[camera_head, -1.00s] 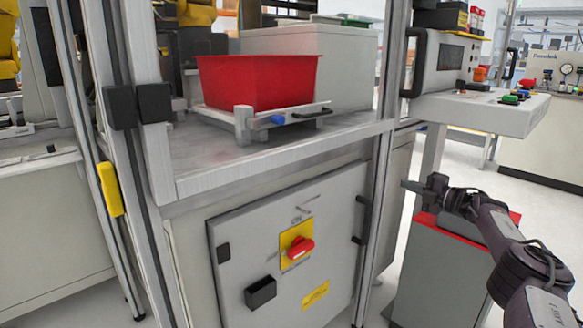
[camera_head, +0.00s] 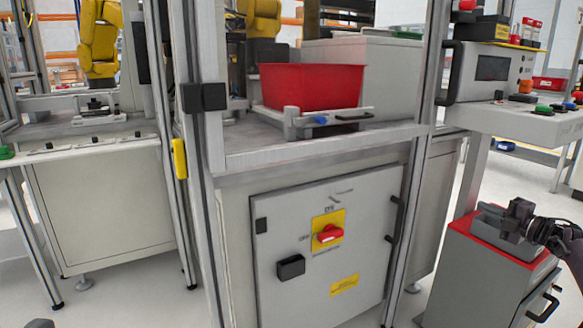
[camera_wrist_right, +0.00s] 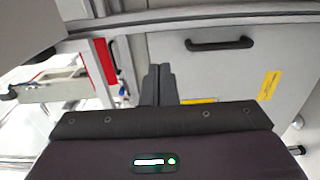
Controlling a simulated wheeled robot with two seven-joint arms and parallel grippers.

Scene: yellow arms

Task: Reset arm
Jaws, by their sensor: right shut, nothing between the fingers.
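My right gripper (camera_head: 508,215) is near the right edge in the head view, in front of the red-topped grey cabinet in the picture. In the right wrist view its two dark fingers (camera_wrist_right: 158,84) are together with nothing between them. Its dark arm runs out of the picture at the right.
A grey machine cabinet (camera_head: 375,218) with a red switch (camera_head: 329,233) stands in the middle. A red bin (camera_head: 312,87) sits above it behind metal posts. A red-topped cabinet (camera_head: 470,270) stands at the right. Another workstation (camera_head: 100,200) is at the left, with clear floor between.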

